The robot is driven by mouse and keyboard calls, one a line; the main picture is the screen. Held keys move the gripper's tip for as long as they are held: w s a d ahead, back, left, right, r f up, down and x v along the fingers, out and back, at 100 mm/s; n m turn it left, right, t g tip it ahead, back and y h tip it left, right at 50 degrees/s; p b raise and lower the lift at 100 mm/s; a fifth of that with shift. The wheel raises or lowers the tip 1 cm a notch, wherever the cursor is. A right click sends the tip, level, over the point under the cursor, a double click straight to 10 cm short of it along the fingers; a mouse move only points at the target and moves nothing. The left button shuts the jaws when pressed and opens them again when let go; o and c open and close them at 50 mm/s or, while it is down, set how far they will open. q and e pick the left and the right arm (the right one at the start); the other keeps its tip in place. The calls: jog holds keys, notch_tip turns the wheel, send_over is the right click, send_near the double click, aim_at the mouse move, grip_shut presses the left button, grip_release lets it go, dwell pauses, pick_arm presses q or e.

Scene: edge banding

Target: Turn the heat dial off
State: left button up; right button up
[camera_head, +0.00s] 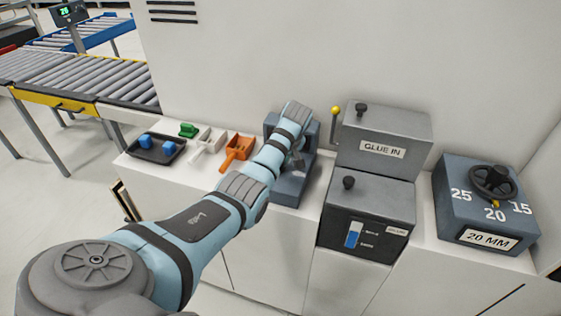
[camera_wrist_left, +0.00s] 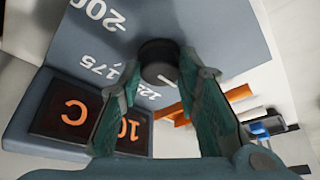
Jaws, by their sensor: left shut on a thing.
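The heat dial is a black round knob (camera_wrist_left: 157,55) on a blue-grey panel (camera_wrist_left: 215,30) in the left wrist view. A short white mark shows on its lower right side. White numbers, including 200 and 175, stand around it. My left gripper (camera_wrist_left: 168,82) is shut on the knob, one green-padded finger at each side. A dark display (camera_wrist_left: 62,110) with orange digits and a C is partly hidden by the left finger. In the head view the blue-grey dial box (camera_head: 290,190) stands under my left arm, which hides the knob and fingertips. My right gripper is not in view.
Right of the dial box stand a grey GLUE IN unit (camera_head: 384,135) and a blue 20 MM box (camera_head: 470,215) with a black handwheel (camera_head: 492,182). Left of it lie an orange scoop (camera_head: 236,152), a white scoop (camera_head: 207,143) and a black tray (camera_head: 155,156) with blue blocks.

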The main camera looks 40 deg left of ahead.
pick_arm(q)
jog(key=o, duration=1.1)
jog(key=shift+w, duration=0.1)
jog(key=shift+o, duration=0.2)
jog(key=v, duration=1.2)
jog(key=shift+w, duration=0.1)
